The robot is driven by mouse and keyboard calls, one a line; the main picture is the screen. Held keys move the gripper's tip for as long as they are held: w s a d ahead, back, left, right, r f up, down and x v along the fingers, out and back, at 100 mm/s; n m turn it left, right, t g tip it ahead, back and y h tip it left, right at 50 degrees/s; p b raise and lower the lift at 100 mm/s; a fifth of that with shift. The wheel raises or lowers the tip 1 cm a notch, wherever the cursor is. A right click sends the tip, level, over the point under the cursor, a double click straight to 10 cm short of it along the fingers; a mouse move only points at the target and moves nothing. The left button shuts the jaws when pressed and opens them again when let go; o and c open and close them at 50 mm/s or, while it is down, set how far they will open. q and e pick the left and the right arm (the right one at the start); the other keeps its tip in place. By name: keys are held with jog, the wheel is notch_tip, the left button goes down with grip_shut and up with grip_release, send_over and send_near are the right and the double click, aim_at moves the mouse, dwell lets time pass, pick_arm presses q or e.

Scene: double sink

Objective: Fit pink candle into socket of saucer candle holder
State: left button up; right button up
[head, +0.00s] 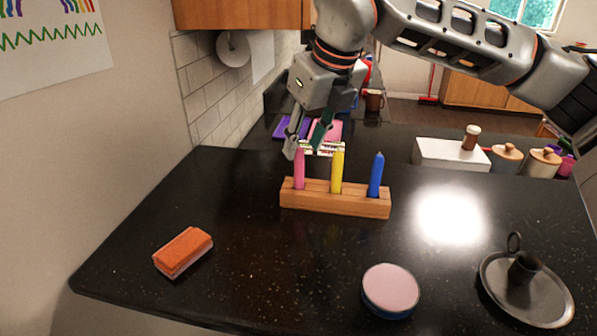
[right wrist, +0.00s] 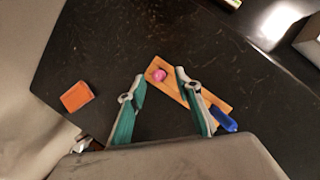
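The pink candle (head: 299,172) stands upright in the left hole of a wooden block (head: 335,202), beside a yellow candle (head: 337,172) and a blue candle (head: 376,175). My right gripper (head: 304,147) is open, pointing down at the top of the pink candle. In the right wrist view the candle's pink tip (right wrist: 158,74) shows between the two spread green fingers (right wrist: 160,82); contact cannot be told. The yellow candle is hidden there by a finger. The dark metal saucer candle holder (head: 497,284), with a central socket and a ring handle, sits at the right front. My left gripper is out of view.
An orange sponge (head: 183,251) lies at the left and a round pink-topped tin (head: 390,290) at the front. A white box (head: 445,154) and jars (head: 505,157) stand behind at the right. The counter between block and saucer is clear.

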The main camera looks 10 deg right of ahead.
aim_at(301, 149)
jog(key=shift+p+x, duration=0.35)
jog(key=shift+x, duration=1.65)
jog(key=shift+s+a, duration=0.1)
grip_shut()
jog(key=shift+r, duration=0.15)
notch_tip(301, 149, up, 20)
